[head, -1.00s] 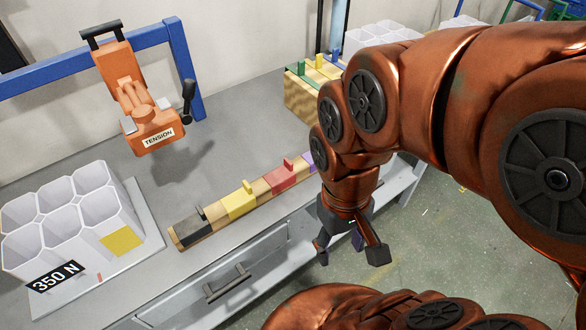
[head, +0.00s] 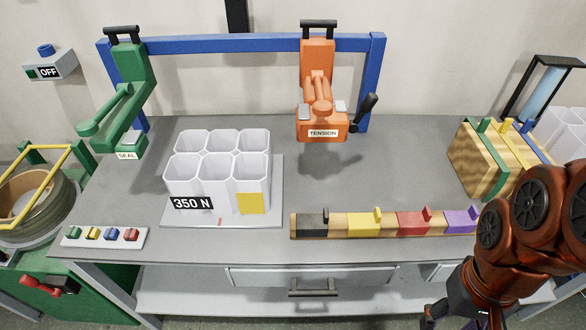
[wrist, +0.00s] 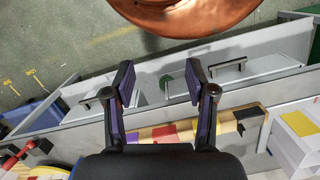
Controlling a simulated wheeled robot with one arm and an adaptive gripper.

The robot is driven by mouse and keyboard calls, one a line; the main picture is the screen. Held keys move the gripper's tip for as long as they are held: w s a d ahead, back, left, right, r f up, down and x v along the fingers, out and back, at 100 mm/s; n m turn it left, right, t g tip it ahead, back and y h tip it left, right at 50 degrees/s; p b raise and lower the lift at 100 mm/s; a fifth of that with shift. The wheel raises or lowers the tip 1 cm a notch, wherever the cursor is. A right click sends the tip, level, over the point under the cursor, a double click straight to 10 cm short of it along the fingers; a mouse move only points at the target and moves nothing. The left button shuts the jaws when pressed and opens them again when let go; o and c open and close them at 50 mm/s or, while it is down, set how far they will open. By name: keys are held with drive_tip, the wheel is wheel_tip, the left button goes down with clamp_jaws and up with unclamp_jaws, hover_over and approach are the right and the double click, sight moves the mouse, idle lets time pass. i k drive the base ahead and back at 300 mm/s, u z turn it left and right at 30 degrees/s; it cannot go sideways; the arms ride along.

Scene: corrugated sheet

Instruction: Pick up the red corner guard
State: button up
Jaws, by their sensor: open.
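The red corner guard (head: 413,223) sits in a wooden strip holder (head: 337,232) along the front of the bench. It stands between the yellow guard (head: 364,223) and the purple guard (head: 461,220); a black guard (head: 312,222) is at the left end. My gripper (head: 463,316) is at the lower right, in front of the bench edge and partly cut off by the frame. In the wrist view my gripper (wrist: 160,82) has its two fingers spread with nothing between them.
An orange tension tool (head: 320,115) and a green seal tool (head: 124,105) hang from a blue frame (head: 230,44). White tubes (head: 215,172) stand on a plate. A wooden block with coloured straps (head: 475,160) is at the right.

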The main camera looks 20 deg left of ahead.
sight(411, 222)
drive_tip(key=u, duration=2.05)
drive_tip(key=k, duration=0.7)
drive_tip(key=z, duration=0.3)
